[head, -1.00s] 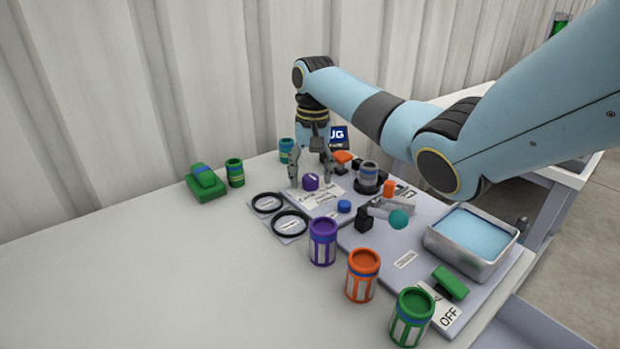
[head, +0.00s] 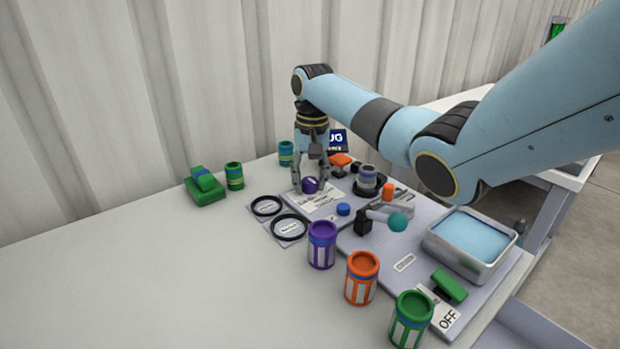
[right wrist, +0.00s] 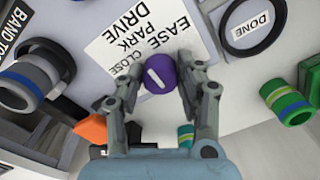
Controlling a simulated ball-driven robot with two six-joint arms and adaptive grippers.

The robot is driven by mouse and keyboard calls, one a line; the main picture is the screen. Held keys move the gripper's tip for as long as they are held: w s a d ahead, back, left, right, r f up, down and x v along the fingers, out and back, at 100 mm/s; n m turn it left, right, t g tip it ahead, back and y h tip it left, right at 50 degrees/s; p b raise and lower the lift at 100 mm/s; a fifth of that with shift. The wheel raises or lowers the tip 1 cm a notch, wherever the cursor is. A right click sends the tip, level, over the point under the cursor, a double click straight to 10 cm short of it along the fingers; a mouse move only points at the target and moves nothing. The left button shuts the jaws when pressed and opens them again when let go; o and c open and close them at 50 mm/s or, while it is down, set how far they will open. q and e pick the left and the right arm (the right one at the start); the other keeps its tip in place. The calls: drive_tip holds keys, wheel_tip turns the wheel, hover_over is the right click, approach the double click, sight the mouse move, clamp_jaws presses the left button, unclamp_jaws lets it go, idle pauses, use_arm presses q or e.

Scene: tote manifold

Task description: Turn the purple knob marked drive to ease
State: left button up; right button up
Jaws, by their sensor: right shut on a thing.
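The purple knob (head: 310,185) stands on a pale panel (head: 325,205) at the back of the table. In the right wrist view the knob (right wrist: 160,74) has a white pointer line, and a label (right wrist: 140,35) beside it reads EASE, PARK, CLOSE and DRIVE. My right gripper (head: 310,187) comes down over the knob from above. In the right wrist view its two fingers (right wrist: 158,85) are shut on the knob, one on each side. My left gripper is not in view.
Purple (head: 321,246), orange (head: 361,278) and green (head: 410,320) cans stand in front. Two black rings (head: 290,227) lie left of the panel. A lever with a teal ball (head: 397,222) and a tray of blue liquid (head: 470,235) are at right.

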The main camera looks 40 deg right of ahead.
sight(311, 181)
drive_tip(key=m+p, duration=0.2)
drive_tip(key=p, duration=0.1)
drive_tip(key=m+p, duration=0.2)
drive_tip(key=p, duration=0.1)
drive_tip(key=shift+r+m+p, duration=0.3)
drive_tip(key=shift+r+p, duration=0.05)
drive_tip(key=shift+w+f+m+p, duration=0.1)
drive_tip(key=shift+m+p, duration=0.85)
drive_tip(key=shift+m, duration=0.25)
drive_tip(key=shift+f+m+p, duration=0.15)
drive_tip(key=shift+m+p, duration=0.6)
drive_tip(key=shift+m, duration=0.65)
drive_tip(key=o, duration=1.1)
drive_tip(key=shift+o, duration=0.2)
wheel_tip(311, 181, up, 12)
drive_tip(key=shift+s+f, duration=0.1)
drive_tip(key=shift+s, duration=0.1)
